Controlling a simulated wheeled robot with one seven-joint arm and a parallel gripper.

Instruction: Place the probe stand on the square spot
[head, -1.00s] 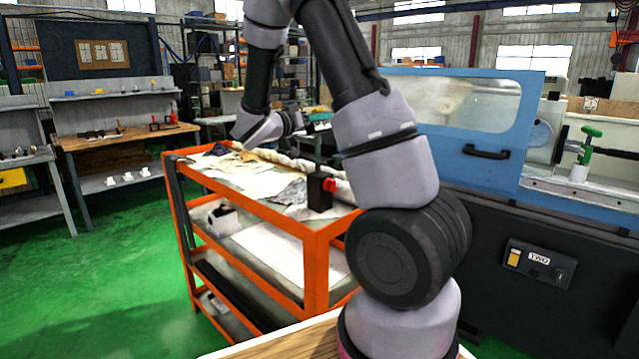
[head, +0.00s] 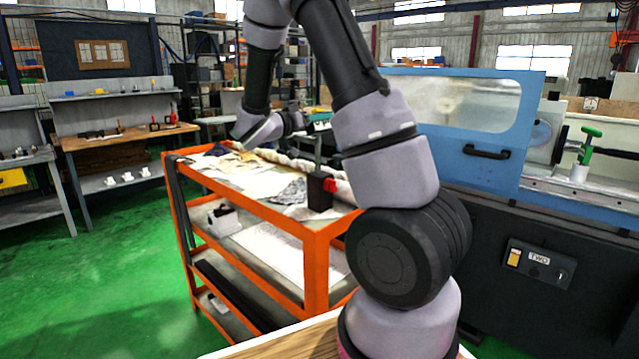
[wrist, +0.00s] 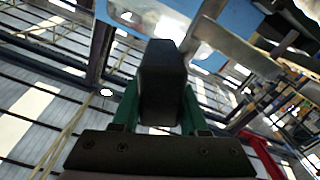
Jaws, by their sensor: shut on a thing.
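My gripper (wrist: 158,105) has green fingers in the wrist view, shut on a dark block that hides the fingertips. I take this block to be part of the probe stand (wrist: 163,72). In the head view, a black base with a red knob and a thin upright post, which looks like the probe stand (head: 319,192), is upright at the near right corner of the orange cart (head: 315,270). My wrist is just above and left of the post. I cannot tell whether the base touches the cart top. I cannot make out the square spot.
Cloths and papers (head: 245,172) cover much of the cart top. The blue grinder door (head: 470,110) and the dark machine front stand close on the right. A wooden workbench (head: 120,135) stands back left. Green floor (head: 110,270) is clear on the left.

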